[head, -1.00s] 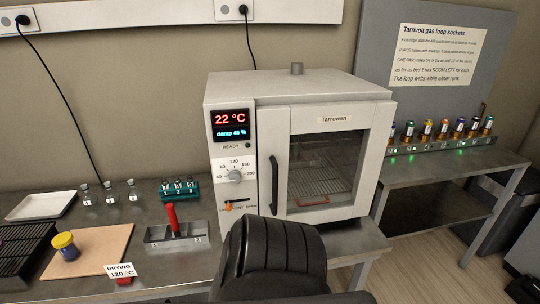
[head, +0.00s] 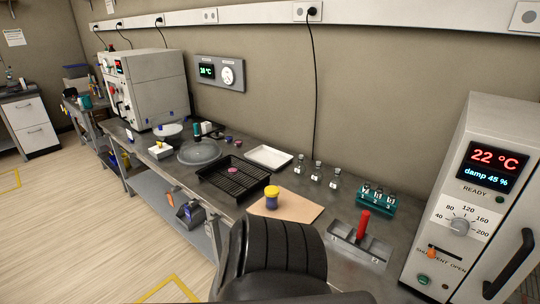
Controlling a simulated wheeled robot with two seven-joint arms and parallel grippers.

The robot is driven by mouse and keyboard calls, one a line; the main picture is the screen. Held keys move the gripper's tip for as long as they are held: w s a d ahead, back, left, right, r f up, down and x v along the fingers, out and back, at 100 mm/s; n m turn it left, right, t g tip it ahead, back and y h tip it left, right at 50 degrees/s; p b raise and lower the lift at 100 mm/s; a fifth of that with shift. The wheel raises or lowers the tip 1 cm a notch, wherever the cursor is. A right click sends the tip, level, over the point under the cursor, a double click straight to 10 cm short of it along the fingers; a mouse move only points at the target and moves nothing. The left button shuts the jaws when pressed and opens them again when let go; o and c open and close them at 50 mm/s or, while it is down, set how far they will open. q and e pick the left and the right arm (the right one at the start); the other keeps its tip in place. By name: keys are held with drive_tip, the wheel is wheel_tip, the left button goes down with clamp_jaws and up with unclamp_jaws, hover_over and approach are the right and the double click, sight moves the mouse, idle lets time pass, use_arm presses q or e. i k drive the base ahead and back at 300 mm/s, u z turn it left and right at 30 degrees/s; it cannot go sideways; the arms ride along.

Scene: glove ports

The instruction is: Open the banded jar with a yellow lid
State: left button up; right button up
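The banded jar (head: 271,198) stands upright on a tan board (head: 296,207) on the bench, in the middle of the head view. Its yellow lid (head: 272,190) is on top, above a body with dark blue and yellow bands. Neither of my grippers shows in the head view. A black ribbed part, which seems to be mine, fills the bottom middle just in front of the board.
A black rack (head: 226,184) is left of the board, and a white tray (head: 269,157) is behind it. Small bottles (head: 316,172), a teal vial rack (head: 376,200) and a red-handled fixture (head: 361,237) are to the right. The oven (head: 482,205) bounds the right side.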

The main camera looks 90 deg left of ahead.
sight(272, 204)
drive_tip(key=u, duration=2.4)
